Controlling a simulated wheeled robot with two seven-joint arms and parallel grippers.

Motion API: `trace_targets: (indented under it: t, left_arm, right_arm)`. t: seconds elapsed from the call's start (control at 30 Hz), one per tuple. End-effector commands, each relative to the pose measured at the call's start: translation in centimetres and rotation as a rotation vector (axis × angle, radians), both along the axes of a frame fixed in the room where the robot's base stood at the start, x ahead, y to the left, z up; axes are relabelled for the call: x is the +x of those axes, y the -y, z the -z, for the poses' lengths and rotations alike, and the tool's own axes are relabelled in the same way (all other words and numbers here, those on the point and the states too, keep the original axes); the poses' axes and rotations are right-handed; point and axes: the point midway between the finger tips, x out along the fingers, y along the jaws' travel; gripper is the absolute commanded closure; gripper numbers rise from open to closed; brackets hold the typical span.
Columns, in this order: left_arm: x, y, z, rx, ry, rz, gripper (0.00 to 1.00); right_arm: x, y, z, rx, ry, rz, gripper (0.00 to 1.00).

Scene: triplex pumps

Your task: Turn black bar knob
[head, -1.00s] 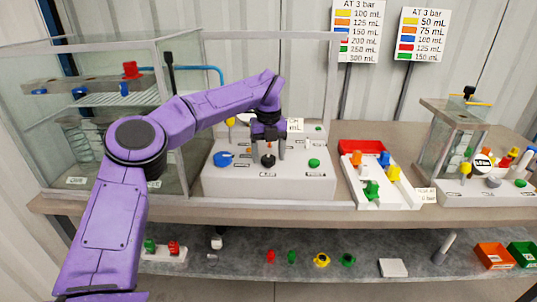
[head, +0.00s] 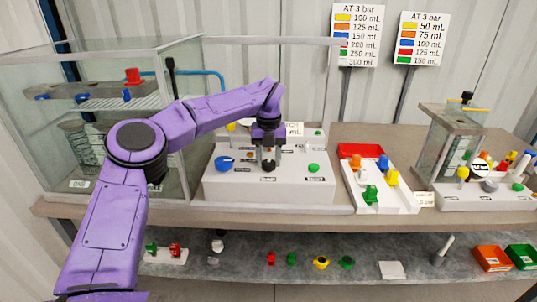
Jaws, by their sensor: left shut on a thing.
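The black bar knob (head: 268,165) sits on the front of the white control panel (head: 290,187), in the middle of the bench. My left gripper (head: 268,160) reaches down over it from above, with its fingers around the knob and shut on it. The fingers hide part of the knob, so its exact angle is hard to tell. My right gripper is not in view.
A blue knob (head: 224,163) is left of the gripper and a green button (head: 313,168) is right of it on the same panel. A glass tank stands left. A white tray (head: 392,201) with coloured parts lies right.

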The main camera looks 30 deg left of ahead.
Motion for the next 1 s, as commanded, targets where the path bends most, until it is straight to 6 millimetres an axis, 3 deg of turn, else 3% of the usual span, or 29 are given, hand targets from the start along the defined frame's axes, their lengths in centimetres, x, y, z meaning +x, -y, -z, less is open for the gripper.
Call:
trace_targets:
  t: [0.2,1.0]
  left_arm:
    - [0.0,0.0,-0.6,0.001,-0.001,0.195,0.85]
    - [0.1,0.3,-0.6,0.001,0.003,0.957,0.85]
  right_arm:
    - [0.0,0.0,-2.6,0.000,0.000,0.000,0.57]
    - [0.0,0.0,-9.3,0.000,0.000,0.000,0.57]
